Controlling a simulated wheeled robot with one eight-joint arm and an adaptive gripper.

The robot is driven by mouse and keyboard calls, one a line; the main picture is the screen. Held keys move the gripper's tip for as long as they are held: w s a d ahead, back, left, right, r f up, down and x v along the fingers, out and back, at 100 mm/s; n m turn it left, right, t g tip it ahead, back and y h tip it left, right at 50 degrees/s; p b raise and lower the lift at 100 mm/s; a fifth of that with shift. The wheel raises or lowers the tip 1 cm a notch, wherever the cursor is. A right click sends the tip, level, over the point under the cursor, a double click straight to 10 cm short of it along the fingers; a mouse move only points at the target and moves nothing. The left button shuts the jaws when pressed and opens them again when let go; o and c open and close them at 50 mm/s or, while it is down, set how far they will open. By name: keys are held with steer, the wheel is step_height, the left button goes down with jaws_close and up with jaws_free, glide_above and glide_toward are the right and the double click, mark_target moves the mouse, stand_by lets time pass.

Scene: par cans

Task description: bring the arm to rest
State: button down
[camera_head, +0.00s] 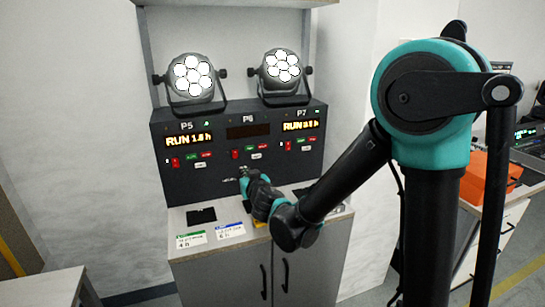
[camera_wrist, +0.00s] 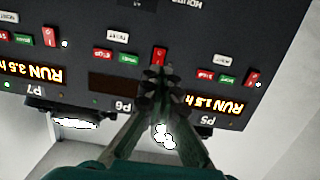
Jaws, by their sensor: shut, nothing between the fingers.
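My gripper (camera_head: 243,172) is at the end of my outstretched arm, low in front of the dark control panel (camera_head: 185,180). In the wrist view, which is upside down, the gripper (camera_wrist: 157,76) has its fingertips together with nothing between them. The tips overlap the lower part of the red P6 switch (camera_wrist: 159,55); I cannot tell whether they touch it. The P6 display (camera_head: 248,131) is dark. The P5 display (camera_head: 189,140) and the P7 display (camera_head: 300,126) show glowing RUN readings.
Two lit par cans, left (camera_head: 193,78) and right (camera_head: 282,68), stand above the panel. Cards, one green-edged (camera_head: 191,239) and one blue-edged (camera_head: 230,231), lie on the cabinet top. An orange box (camera_head: 490,178) is on the right-hand counter.

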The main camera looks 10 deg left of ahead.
steer(key=w+d+f+m+g+h, duration=0.1)
steer(key=d+f+m+h, duration=0.15)
steer(key=d, duration=0.75)
steer(key=d+f+m+g+h, duration=0.1)
steer(key=d+f+h, duration=0.15)
steer(key=d, duration=0.75)
steer(key=w+d+f+m+h, duration=0.15)
steer(key=d+h, duration=0.25)
steer(key=d, duration=0.7)
steer(key=s+d+f+m+g, duration=0.1)
steer(key=s+d+f+g, duration=0.4)
steer(key=s+d, duration=0.55)
steer(key=s+d+f+g, duration=0.2)
steer(key=s+f, duration=0.3)
steer(key=s, duration=0.6)
steer(key=shift+d+f+g+y, duration=0.3)
steer(key=shift+d+g, duration=0.1)
steer(key=shift+d, duration=0.2)
